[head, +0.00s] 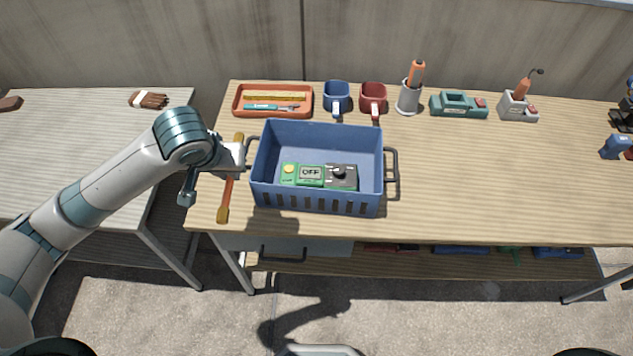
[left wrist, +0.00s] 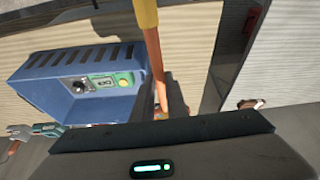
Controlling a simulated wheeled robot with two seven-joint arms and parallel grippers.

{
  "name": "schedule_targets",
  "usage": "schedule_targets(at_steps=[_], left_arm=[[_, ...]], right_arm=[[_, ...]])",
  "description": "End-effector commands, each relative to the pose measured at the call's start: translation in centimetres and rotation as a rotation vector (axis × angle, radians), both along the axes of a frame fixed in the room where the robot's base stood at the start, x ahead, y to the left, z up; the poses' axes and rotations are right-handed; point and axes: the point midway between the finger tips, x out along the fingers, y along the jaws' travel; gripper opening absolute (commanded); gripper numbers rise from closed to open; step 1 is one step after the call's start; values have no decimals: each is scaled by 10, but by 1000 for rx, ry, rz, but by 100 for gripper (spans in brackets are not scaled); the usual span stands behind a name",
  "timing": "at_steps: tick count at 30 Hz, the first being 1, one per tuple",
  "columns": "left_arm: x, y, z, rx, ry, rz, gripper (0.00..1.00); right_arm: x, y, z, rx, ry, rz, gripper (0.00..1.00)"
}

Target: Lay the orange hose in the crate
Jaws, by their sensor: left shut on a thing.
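The orange hose (head: 229,185) is a straight orange length with yellow ends, left of the blue crate (head: 317,203). My left gripper (head: 236,155) is shut on the hose near its far end, beside the crate's left handle. The left wrist view also shows the hose (left wrist: 152,50) running down into the jaws, with the crate (left wrist: 50,70) beside it. I cannot tell whether the hose touches the bench. The crate is upright and holds a green and black meter (head: 318,176) marked OFF. My right gripper is out of view.
A teal device (head: 458,104) is farther right.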

Motion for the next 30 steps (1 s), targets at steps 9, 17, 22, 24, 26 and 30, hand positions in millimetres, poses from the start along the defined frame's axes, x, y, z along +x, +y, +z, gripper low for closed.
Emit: schedule_targets(at_steps=[9, 17, 22, 24, 26, 30], left_arm=[[-8, 2, -30, 5, -1, 3, 0], [-8, 2, -31, 5, -1, 3, 0], [-8, 2, -29, 6, -1, 2, 0], [-9, 2, -26, 6, -1, -1, 0], [-9, 2, -22, 5, -1, -5, 0], [-9, 1, -5, 6, 0, -27, 0]], right_arm=[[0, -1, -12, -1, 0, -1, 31], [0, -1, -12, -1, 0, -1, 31], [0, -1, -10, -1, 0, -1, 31], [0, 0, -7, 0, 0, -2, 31], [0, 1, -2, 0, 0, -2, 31], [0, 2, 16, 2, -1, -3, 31]])
